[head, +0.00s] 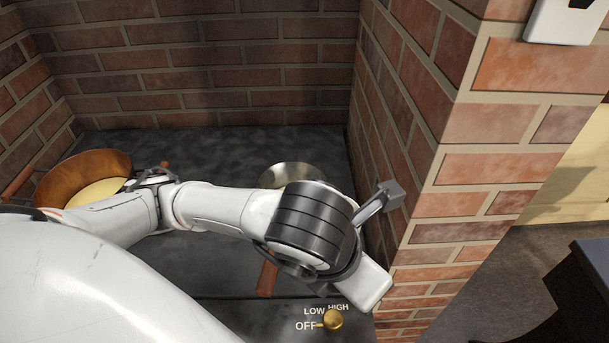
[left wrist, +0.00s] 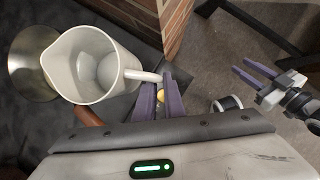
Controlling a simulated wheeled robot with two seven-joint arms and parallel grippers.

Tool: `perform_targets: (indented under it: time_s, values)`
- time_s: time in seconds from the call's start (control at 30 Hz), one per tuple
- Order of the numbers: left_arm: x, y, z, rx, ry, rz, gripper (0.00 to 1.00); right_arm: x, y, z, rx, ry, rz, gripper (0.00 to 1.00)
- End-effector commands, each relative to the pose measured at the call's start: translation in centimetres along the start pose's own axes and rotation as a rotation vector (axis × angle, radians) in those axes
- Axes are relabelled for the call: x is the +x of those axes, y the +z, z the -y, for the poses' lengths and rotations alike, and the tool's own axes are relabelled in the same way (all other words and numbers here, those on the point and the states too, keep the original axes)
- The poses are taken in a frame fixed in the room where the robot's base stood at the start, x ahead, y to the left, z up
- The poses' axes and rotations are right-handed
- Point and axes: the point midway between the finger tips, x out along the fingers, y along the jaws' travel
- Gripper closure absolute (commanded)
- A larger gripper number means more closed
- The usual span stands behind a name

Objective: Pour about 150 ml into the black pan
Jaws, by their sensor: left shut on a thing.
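My left gripper (left wrist: 162,90) is shut on the handle of a white pitcher (left wrist: 118,62). The pitcher's open mouth faces the wrist camera; I cannot tell how much liquid is inside. It overlaps the edge of a round silvery pan (left wrist: 28,62) in the left wrist view. That pan also shows behind my left arm in the head view (head: 290,172), partly covered. I see no clearly black pan. In the head view, my left arm hides the pitcher and the fingertips. My right gripper (left wrist: 244,72) is open and empty at the right of the left wrist view.
A copper pan (head: 103,163) with pale yellow contents stands at the left of the dark stove top (head: 215,150). Brick walls enclose the stove; a brick corner (head: 410,140) rises close to my left wrist. A brass knob (head: 333,319) sits at the front by OFF, LOW, HIGH.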

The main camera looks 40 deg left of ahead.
Motion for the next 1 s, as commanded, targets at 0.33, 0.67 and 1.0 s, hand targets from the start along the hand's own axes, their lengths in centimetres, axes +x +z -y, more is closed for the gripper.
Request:
perform_targets:
  time_s: [0.33, 0.67, 1.0]
  values:
    - [1.5, -0.6, 0.0, 0.001, 0.0, 0.006, 1.0, 0.4, 0.4, 0.8, -0.002, -0.013, 0.0, 0.69]
    - [0.7, -0.6, -0.3, -0.052, -0.011, 0.004, 1.0, -0.2, 0.0, 0.5, 0.001, -0.008, 0.002, 0.69]
    - [-0.9, 0.6, -1.0, -0.117, -0.153, -0.046, 1.0, -1.7, -0.7, -0.1, 0.013, 0.006, 0.01, 0.69]
